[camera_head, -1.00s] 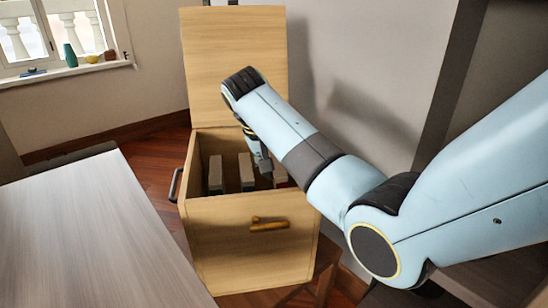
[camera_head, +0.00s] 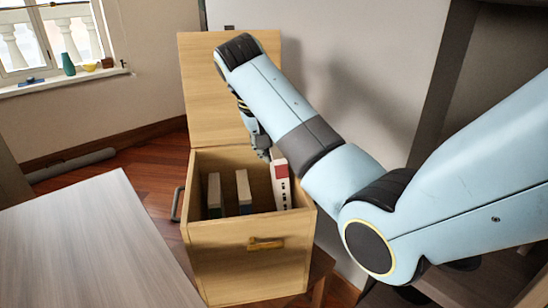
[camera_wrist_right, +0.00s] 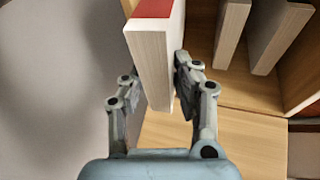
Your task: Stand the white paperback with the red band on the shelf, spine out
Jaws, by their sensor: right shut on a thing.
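The white paperback with the red band (camera_head: 281,184) stands upright at the right end of the wooden box, its top above the rim. My right gripper (camera_head: 264,150) reaches down over the box and is shut on the paperback's upper part. In the right wrist view, the fingers (camera_wrist_right: 155,85) lie on either side of the book's pale page block (camera_wrist_right: 148,55), and a strip of red cover shows at the top. The book's lower end is hidden in the head view by the box wall. My left gripper is not in view.
The wooden box (camera_head: 245,278) has its lid (camera_head: 198,85) raised at the back. Two other books, one (camera_head: 214,192) at left and one (camera_head: 244,188) in the middle, stand inside. A grey table (camera_head: 85,245) is at left, bare where visible. A wall is close behind my arm.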

